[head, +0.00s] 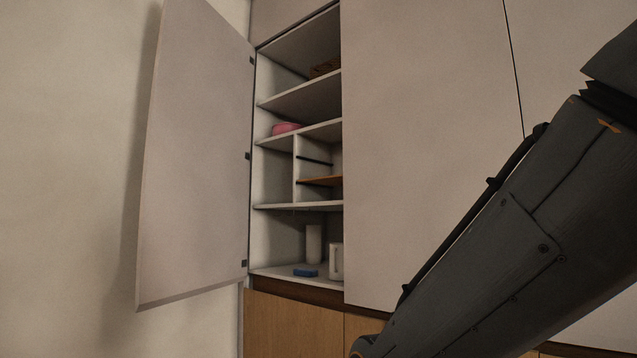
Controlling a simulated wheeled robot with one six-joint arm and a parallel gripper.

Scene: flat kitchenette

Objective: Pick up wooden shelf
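A thin orange-brown wooden shelf (320,181) lies flat in a small divided compartment of the open cupboard, right of a white upright divider. Its right end is hidden behind the closed cupboard door. A dark thin shelf (315,161) sits just above it. My arm crosses the right side of the picture, in front of the closed doors and apart from the wooden shelf. My gripper is not in view.
The left cupboard door (195,155) stands open. A closed door (425,150) covers the right side. A pink round item (286,128) sits on a shelf above. A white cylinder (314,244), a white container (336,262) and a blue item (305,272) stand at the bottom.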

